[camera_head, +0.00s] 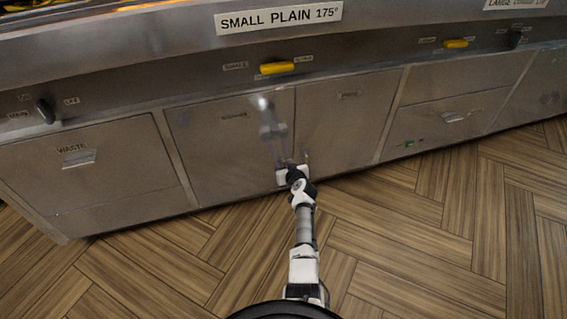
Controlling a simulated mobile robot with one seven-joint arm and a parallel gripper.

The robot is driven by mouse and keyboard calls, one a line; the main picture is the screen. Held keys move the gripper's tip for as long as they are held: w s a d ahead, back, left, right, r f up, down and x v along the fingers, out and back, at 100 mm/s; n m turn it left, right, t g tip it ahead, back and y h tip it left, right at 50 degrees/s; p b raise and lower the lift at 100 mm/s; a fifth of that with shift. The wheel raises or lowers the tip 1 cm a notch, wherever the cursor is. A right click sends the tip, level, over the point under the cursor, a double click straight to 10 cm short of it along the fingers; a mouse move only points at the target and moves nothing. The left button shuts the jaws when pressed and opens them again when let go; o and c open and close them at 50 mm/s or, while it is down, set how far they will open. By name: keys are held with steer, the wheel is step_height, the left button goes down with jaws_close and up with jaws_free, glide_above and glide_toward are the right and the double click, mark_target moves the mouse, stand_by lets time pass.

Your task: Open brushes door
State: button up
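Two steel doors sit side by side under the range front, a left door (215,150) and a right door (345,125). Both look shut. Each has a small label near its top; the lettering is too small to read surely, so I cannot tell from it which is the brushes door. My gripper (289,168) is low in front of the seam between the doors, close to the left door's right edge. A blurred reflection of it shows on the steel above. Whether it touches a door or handle is unclear, and its fingers are too small to judge.
A waste panel (85,165) is at left and drawer fronts (450,115) are at right. Yellow handles (277,68) and a dark knob (45,111) stick out above. The wood-pattern floor (420,240) in front is clear apart from my arm.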

steer(key=shift+c, duration=0.4)
jaws_close()
steer(key=shift+s, duration=0.1)
